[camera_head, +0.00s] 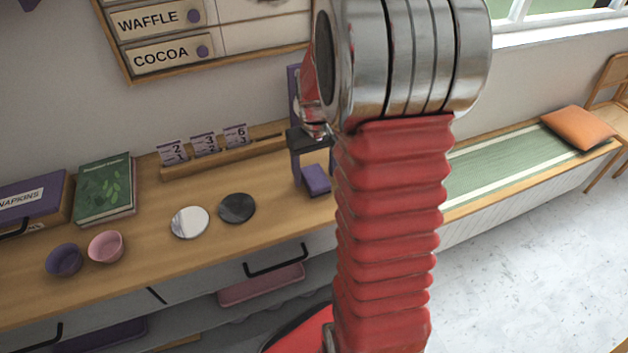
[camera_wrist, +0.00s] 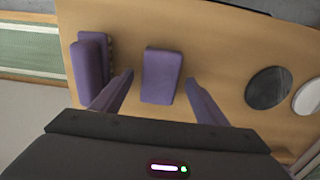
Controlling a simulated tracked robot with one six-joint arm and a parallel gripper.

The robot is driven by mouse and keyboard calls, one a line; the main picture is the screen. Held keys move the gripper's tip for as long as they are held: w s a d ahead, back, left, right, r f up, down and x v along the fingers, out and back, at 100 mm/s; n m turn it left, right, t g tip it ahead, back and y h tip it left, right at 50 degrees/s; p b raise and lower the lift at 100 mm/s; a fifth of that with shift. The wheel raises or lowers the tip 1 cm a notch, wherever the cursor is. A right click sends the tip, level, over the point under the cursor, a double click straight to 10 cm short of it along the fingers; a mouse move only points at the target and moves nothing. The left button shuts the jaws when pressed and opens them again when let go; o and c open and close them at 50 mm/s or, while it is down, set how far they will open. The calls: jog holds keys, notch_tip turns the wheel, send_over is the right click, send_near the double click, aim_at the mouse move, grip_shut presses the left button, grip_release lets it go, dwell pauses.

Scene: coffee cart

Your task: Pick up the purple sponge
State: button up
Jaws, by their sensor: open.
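The purple sponge (camera_head: 317,180) appears as a plain rounded block lying on the wooden counter, right of the dark disc. In the wrist view the sponge (camera_wrist: 162,75) lies between and just beyond the fingertips, with counter showing on both sides of it. My gripper (camera_head: 312,172) is open above the counter, and its purple fingers also show in the wrist view (camera_wrist: 158,76). No contact with the sponge shows. My red arm covers part of the counter to the right in the head view.
A second, thicker purple object (camera_wrist: 88,65) with a ridged edge stands close beside one finger. A dark disc (camera_head: 237,208) and a white disc (camera_head: 189,222) lie left of the sponge. A wooden card rail (camera_head: 225,154) runs behind. The counter's front edge is near.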

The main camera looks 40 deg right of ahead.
aim_at(316, 177)
jog(key=shift+c, duration=0.2)
jog(key=c, duration=1.2)
jog(key=shift+o, duration=0.2)
jog(key=shift+r, duration=0.2)
notch_tip(316, 177, up, 10)
jog(key=shift+f, duration=0.15)
jog(key=shift+s, duration=0.15)
dwell(0.5)
